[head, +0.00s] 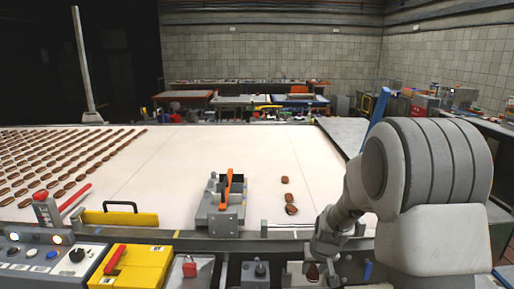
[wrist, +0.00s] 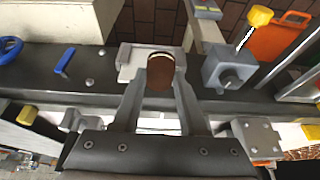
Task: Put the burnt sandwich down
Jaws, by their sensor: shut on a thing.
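The sandwich stands on edge between the two fingertips. In the head view my gripper (head: 313,262) is low at the front edge of the line, right of centre, and the dark sandwich (head: 312,272) shows just below it. A pale grey block or holder (wrist: 128,62) lies beyond the sandwich in the wrist view. I cannot tell whether the sandwich touches it.
The white belt (head: 230,150) carries rows of brown sandwiches (head: 60,170) at left and a few loose ones (head: 290,197) near the middle. A grey device with an orange lever (head: 227,188) stands on its front edge. A yellow box (head: 130,266) and control panel (head: 45,262) are at front left.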

